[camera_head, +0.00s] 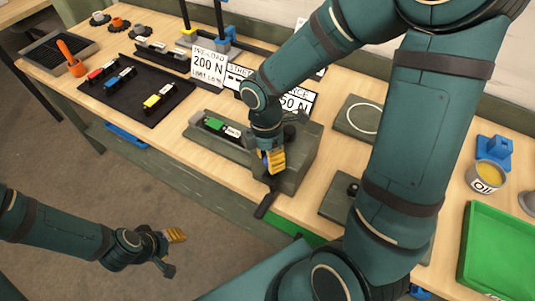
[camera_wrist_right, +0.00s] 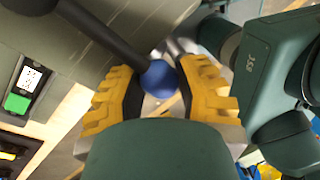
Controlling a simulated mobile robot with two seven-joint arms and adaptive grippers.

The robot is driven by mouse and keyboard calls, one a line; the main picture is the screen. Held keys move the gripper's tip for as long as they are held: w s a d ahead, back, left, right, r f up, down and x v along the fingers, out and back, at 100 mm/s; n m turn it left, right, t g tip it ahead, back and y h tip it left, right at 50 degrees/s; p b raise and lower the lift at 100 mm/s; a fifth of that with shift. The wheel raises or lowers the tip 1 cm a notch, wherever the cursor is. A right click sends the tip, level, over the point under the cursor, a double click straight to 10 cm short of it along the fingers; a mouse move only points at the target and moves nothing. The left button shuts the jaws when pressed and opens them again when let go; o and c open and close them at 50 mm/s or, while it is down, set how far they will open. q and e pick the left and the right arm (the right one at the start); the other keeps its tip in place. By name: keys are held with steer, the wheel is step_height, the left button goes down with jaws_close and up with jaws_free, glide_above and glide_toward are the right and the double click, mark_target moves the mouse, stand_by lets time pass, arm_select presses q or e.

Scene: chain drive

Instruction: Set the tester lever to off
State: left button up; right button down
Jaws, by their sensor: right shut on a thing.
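The tester (camera_head: 302,160) is a grey-green bench unit near the table's front edge. A green and white piece (camera_head: 222,127) lies in its channel; it also shows in the right wrist view (camera_wrist_right: 20,95). The tester lever is a dark rod (camera_wrist_right: 100,32) with a blue ball knob (camera_wrist_right: 159,79). My right gripper (camera_wrist_right: 160,95) has its yellow fingers on both sides of the knob, closed on it. My left gripper (camera_head: 172,251) is empty, fingers apart, over the floor.
A black mat (camera_head: 137,90) with red, blue and yellow pieces lies at the left. Printed signs (camera_head: 209,64) stand behind the tester. A green tray (camera_head: 489,250) and a tin (camera_head: 487,176) are at the right. A dark bar (camera_head: 265,205) hangs below my right gripper.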

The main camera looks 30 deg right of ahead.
steer(key=shift+s, duration=0.1)
stand_by(0.3)
steer(key=c, duration=0.6)
jaws_free()
steer(key=r, duration=0.4)
steer(key=w+r, duration=0.1)
steer(key=r, duration=0.3)
steer(key=w+r, duration=0.1)
steer(key=r, duration=0.2)
steer(key=shift+w+r, duration=0.15)
steer(key=shift+r, duration=0.25)
